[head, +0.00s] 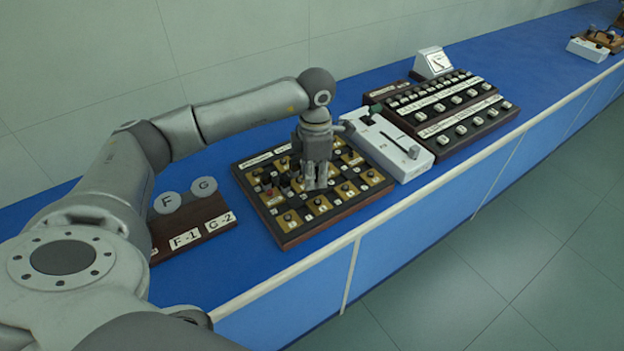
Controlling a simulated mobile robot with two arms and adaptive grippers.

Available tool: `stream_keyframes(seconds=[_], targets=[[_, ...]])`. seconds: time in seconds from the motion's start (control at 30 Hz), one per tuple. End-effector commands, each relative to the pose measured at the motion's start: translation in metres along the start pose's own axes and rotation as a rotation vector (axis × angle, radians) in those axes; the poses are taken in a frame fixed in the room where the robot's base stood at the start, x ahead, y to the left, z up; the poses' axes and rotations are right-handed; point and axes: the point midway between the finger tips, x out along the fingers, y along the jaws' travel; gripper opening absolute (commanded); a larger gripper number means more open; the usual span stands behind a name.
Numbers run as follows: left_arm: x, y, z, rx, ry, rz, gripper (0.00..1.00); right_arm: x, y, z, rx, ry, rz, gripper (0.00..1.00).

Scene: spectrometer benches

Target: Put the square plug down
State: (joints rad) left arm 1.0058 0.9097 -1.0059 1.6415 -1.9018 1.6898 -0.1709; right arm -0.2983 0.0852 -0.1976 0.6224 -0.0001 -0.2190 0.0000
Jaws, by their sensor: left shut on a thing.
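A dark plugboard with a wooden rim (290,239) and a grid of tan squares lies on the blue bench. Several knobs or plugs stand on it, one of them red (269,191). My left gripper (316,186) points straight down over the middle of the board, its fingertips close to the surface. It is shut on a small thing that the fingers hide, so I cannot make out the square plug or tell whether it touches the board. My right gripper does not show.
A white lever box (392,145) stands just right of the board. Farther right are a dark panel with rows of knobs (445,112) and a white meter (433,63). At left lies a wooden board with labels (190,238) and discs F and G. Bare blue bench (235,280) lies in front.

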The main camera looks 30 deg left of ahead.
Motion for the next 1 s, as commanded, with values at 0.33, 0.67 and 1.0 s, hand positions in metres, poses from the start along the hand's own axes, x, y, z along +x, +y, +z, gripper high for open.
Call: stream_keyframes(seconds=[0.33, 0.67, 1.0], targets=[[0.032, 0.012, -0.004, 0.000, 0.004, -0.003, 0.00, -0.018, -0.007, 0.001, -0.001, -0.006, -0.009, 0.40], [0.048, 0.013, -0.003, 0.000, 0.000, 0.000, 0.00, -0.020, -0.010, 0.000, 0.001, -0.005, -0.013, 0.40], [0.050, 0.013, -0.004, -0.001, 0.001, 0.000, 0.40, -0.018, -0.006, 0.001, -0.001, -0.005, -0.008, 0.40]])
